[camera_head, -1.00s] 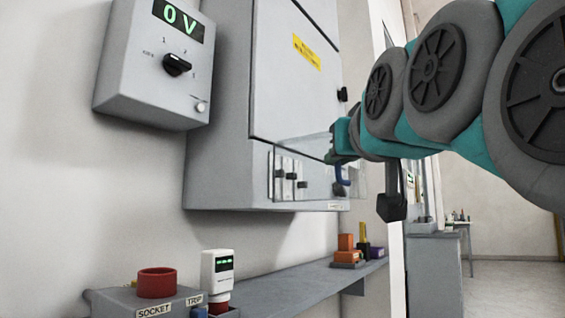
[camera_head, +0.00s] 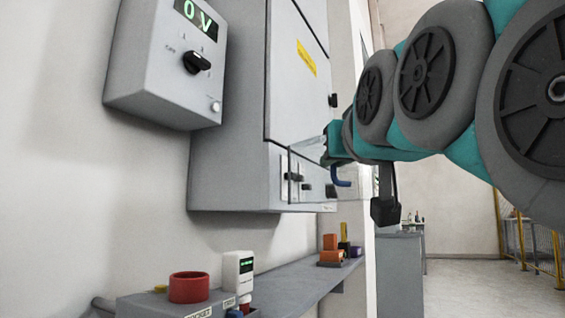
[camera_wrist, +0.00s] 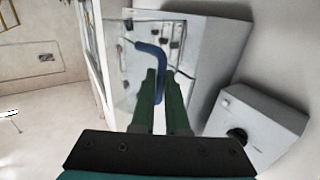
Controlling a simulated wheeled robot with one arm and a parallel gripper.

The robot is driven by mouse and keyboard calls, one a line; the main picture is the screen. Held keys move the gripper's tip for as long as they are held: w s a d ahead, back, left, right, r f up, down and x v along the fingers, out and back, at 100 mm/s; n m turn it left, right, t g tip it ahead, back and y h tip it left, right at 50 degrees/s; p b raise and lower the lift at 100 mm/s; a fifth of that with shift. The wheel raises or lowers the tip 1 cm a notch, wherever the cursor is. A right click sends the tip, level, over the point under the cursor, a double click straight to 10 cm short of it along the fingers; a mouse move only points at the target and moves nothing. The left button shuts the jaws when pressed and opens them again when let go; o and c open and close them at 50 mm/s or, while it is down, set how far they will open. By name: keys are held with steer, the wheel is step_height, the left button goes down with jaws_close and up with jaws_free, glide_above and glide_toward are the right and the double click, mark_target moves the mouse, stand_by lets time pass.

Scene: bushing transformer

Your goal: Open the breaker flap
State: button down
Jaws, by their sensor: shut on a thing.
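The breaker flap is a clear panel (camera_head: 318,152) low on the grey cabinet (camera_head: 235,130). It shows faintly in front of the row of breakers (camera_head: 296,177) and looks swung out from the cabinet face. A blue hooked handle (camera_head: 341,181) hangs below my gripper (camera_head: 334,158). In the wrist view the blue handle (camera_wrist: 152,50) runs between the dark green fingertips of my gripper (camera_wrist: 161,78), which are shut on it. The clear flap (camera_wrist: 117,72) is at the left there, hard to make out. Its exact angle is unclear.
A grey control box with a 0 V display (camera_head: 196,18) and black knob (camera_head: 196,62) is on the wall at left. A shelf (camera_head: 290,285) below carries a red socket (camera_head: 189,287), a white device (camera_head: 238,267) and orange blocks (camera_head: 331,250). Open floor lies at right.

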steer(key=shift+a+f, duration=0.15)
steer(key=shift+f, duration=0.1)
steer(key=c, duration=0.9)
jaws_free()
steer(key=shift+r, duration=0.15)
steer(key=s, duration=0.7)
steer(key=shift+s+d, duration=0.4)
steer(key=shift+w, duration=0.1)
